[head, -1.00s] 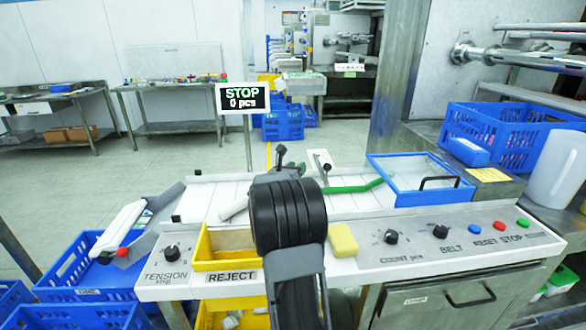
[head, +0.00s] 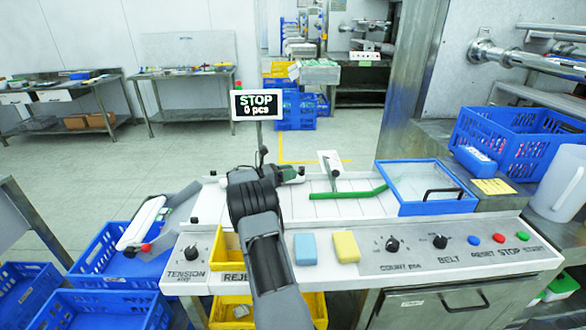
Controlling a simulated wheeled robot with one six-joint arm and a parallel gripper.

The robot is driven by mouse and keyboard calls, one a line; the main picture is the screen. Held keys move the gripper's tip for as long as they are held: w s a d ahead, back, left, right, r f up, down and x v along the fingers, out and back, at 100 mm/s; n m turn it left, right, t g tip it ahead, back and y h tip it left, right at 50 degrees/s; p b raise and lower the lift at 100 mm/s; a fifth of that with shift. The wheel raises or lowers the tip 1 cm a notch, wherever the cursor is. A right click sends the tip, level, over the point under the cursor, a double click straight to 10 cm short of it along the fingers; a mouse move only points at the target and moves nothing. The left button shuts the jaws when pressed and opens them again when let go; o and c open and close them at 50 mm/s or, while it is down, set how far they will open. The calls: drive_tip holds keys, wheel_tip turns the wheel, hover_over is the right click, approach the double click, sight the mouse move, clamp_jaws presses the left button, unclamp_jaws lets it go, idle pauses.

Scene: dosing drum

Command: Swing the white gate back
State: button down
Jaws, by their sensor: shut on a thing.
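My gripper (head: 285,174) is over the far part of the white-topped belt (head: 330,208), seen from behind. My wrist hides most of its fingers and what they hold. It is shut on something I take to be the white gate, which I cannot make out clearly. A green bent bar (head: 348,193) lies across the belt right of the gripper. A small white plate on a dark stem (head: 329,163) stands behind it.
A blue-framed clear lid (head: 432,204) lies right of the belt. A blue block (head: 305,249) and a yellow block (head: 346,247) lie in front. The STOP display (head: 258,104) stands behind. A blue crate (head: 508,140) is at the right.

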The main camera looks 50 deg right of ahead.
drive_tip(key=shift+w+m+g+y, duration=0.3)
drive_tip(key=shift+w, duration=0.1)
drive_tip(key=shift+r, duration=0.1)
drive_tip(key=c, duration=0.8)
unclamp_jaws()
drive_tip(key=v, duration=1.3)
drive_tip(key=shift+w+a, duration=0.25)
